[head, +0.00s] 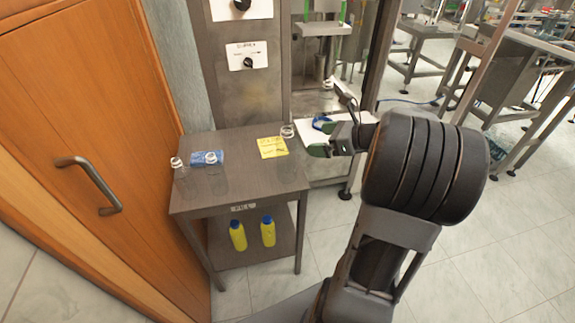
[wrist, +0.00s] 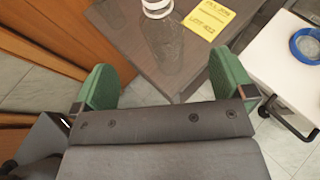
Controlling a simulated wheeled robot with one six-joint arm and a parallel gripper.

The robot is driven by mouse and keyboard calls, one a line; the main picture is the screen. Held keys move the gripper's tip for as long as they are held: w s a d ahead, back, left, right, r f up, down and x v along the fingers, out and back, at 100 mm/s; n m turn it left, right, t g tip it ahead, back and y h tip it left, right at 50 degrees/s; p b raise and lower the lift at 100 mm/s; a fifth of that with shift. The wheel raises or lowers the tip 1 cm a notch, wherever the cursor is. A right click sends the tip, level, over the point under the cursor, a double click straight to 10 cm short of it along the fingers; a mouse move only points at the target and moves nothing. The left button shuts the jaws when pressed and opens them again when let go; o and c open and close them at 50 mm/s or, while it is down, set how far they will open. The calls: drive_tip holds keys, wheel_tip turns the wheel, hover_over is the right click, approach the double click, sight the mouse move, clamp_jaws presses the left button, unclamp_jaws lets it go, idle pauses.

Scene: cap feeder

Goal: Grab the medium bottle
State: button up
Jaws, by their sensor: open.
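Several clear bottles with whitish necks stand upright on the grey table. In the head view one clear bottle (head: 177,168) is at the left edge, one (head: 211,161) is by a blue cloth-like item, and one (head: 287,132) is near the back right corner. I cannot tell which is the medium one. My gripper (head: 319,138), with green fingers, is open at the table's right side, above the white surface. In the wrist view the fingers (wrist: 163,78) are wide apart with nothing between them.
The grey table (head: 240,180) carries a yellow note (head: 272,147) and the blue item (head: 200,156). Yellow bottles with blue caps (head: 237,235) stand on its lower shelf. An orange wooden door (head: 80,130) closes off the left. A white cart with a blue ring (wrist: 305,45) is at the right.

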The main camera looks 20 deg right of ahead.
sight(294, 140)
drive_tip(key=x, duration=1.2)
drive_tip(key=shift+w+b, duration=0.2)
drive_tip(key=shift+b, duration=0.2)
drive_tip(key=shift+c, duration=0.2)
drive_tip(key=c, duration=1.1)
drive_tip(key=shift+c, duration=0.2)
